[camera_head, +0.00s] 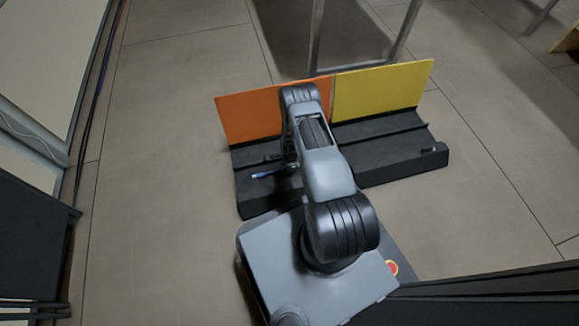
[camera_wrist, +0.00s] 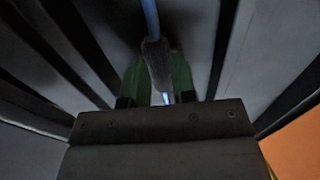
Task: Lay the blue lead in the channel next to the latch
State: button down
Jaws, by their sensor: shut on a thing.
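The blue lead (camera_wrist: 150,18) runs down from the top of the wrist view into a dark sleeve between the green fingers of my gripper (camera_wrist: 157,68). My gripper is shut on it. In the head view a short piece of the blue lead (camera_head: 262,175) shows over the left part of the black channelled base (camera_head: 400,163), left of my arm. My arm hides the gripper tips there. A small dark fitting (camera_head: 272,157) lies left of my arm and another (camera_head: 432,148) sits at the base's right end. I cannot tell which is the latch, nor whether the lead touches a channel floor.
An orange panel (camera_head: 245,115) and a yellow panel (camera_head: 380,90) stand upright along the base's back edge. A metal-framed stand (camera_head: 315,40) is behind them. Dark cables (camera_head: 100,75) run along the left wall. The tiled floor around the base is clear.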

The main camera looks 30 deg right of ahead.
jog(key=c, duration=0.9)
grip_release()
jog(key=shift+c, duration=0.2)
jog(key=a+r+n+p, duration=0.1)
jog(key=r+n+p, duration=0.15)
jog(key=r, duration=1.05)
jog(key=w+a+r+n+t+p, duration=0.1)
jog(key=a+r+n, duration=0.15)
jog(key=r, duration=1.05)
jog(key=a+r+n+p, duration=0.15)
jog(key=r+n, duration=0.25)
jog(key=r, duration=0.9)
jog(key=s+a+r+n, duration=0.2)
jog(key=s+r+n, duration=0.3)
jog(key=s+r, duration=0.3)
jog(key=s+a+r+n+t, duration=0.1)
jog(key=s+a+r+n, duration=0.1)
jog(key=s+r+n, duration=0.4)
notch_tip(320, 180, up, 4)
jog(key=s, duration=0.3)
jog(key=shift+a+f+t, duration=0.25)
jog(key=shift+a+t, duration=0.05)
jog(key=shift+w+r+p, duration=0.1)
jog(key=shift+p, duration=0.2)
